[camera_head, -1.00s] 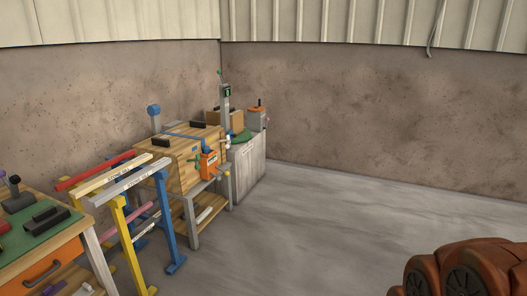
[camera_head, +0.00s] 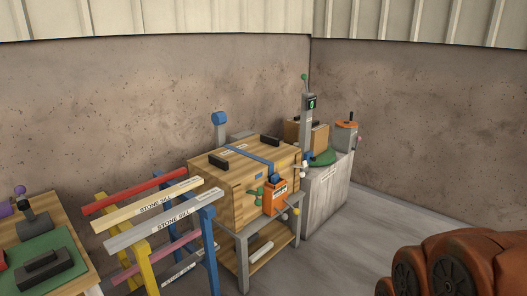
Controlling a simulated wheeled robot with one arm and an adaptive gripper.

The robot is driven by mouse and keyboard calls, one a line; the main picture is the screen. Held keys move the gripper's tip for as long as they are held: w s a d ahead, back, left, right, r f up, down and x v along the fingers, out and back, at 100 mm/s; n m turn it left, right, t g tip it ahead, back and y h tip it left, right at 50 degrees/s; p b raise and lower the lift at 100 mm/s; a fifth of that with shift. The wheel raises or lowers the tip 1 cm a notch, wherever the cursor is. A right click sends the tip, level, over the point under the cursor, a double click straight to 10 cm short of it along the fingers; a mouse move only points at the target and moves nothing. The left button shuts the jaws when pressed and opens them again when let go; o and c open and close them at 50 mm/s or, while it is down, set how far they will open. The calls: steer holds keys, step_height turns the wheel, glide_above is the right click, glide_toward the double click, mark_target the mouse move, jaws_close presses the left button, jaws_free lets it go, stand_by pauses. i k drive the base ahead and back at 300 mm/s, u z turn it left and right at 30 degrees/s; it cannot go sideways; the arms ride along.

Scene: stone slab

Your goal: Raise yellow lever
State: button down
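An orange box (camera_head: 275,196) is mounted on the front of a wooden chest, with small levers around it. A small pale yellow knob (camera_head: 296,211) sticks out at its lower right; it may be the end of the yellow lever, but it is too small to tell its position. A green-knobbed lever (camera_head: 255,191) sticks out on the left of the box. A white knob (camera_head: 303,168) shows to the upper right. My gripper's fingers are not in view; only a rust-coloured part of my arm shows at the lower right, well apart from the box.
The chest (camera_head: 235,192) stands on a grey-legged bench (camera_head: 243,262). A grey cabinet (camera_head: 325,195) stands to the right. Open floor (camera_head: 350,240) lies at the right.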

mark_target(296, 212)
steer(key=u, duration=0.3)
steer(key=i, duration=1.05)
steer(key=u, duration=0.25)
